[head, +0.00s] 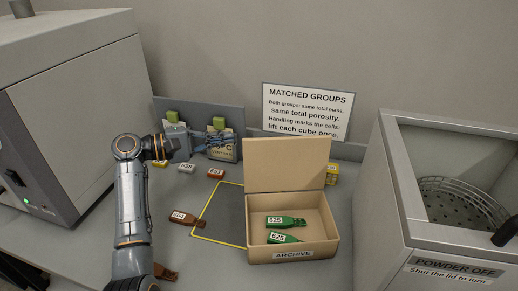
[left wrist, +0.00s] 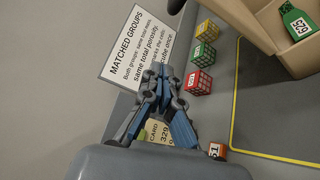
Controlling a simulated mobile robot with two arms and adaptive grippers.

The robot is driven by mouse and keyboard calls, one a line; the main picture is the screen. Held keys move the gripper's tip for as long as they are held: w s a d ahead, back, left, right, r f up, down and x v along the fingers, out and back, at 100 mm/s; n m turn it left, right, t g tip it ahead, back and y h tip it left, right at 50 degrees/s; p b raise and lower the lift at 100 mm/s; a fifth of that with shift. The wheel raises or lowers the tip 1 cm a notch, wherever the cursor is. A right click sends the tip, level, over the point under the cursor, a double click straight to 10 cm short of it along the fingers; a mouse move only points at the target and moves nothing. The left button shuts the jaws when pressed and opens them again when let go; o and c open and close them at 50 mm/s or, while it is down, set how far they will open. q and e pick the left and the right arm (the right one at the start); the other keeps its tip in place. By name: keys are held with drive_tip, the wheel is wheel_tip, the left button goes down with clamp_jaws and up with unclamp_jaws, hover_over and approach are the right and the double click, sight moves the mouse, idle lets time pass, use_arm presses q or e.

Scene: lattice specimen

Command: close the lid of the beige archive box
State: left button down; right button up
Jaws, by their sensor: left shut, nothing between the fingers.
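The beige archive box (head: 320,243) stands on the bench with its lid (head: 287,163) open and raised at the back. Two green tags, 625 (head: 288,221) and 626 (head: 283,238), lie inside. My left gripper (head: 224,143) is left of the raised lid and apart from it, in front of the grey back panel. Its fingers are shut and empty; they also show in the left wrist view (left wrist: 165,82). Part of the box (left wrist: 262,28) is at the top right of that view. My right gripper is not in view.
A sign (head: 306,108) stands behind the box. Yellow (left wrist: 208,30), green (left wrist: 204,54) and red (left wrist: 199,82) lattice cubes stand near it. A yellow-outlined mat (head: 222,216) lies left of the box. A metal machine (head: 450,235) stands close on the right, another (head: 80,100) at left.

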sight(260, 139)
use_arm(q)
drive_tip(key=d+p, duration=0.2)
drive_tip(key=d, duration=0.2)
drive_tip(key=d+p, duration=0.1)
drive_tip(key=d, duration=0.4)
drive_tip(key=shift+d+r+p, duration=0.2)
drive_tip(key=shift+d+p, duration=0.05)
drive_tip(key=shift+p, duration=0.1)
drive_tip(key=shift+s, duration=0.1)
idle(0.3)
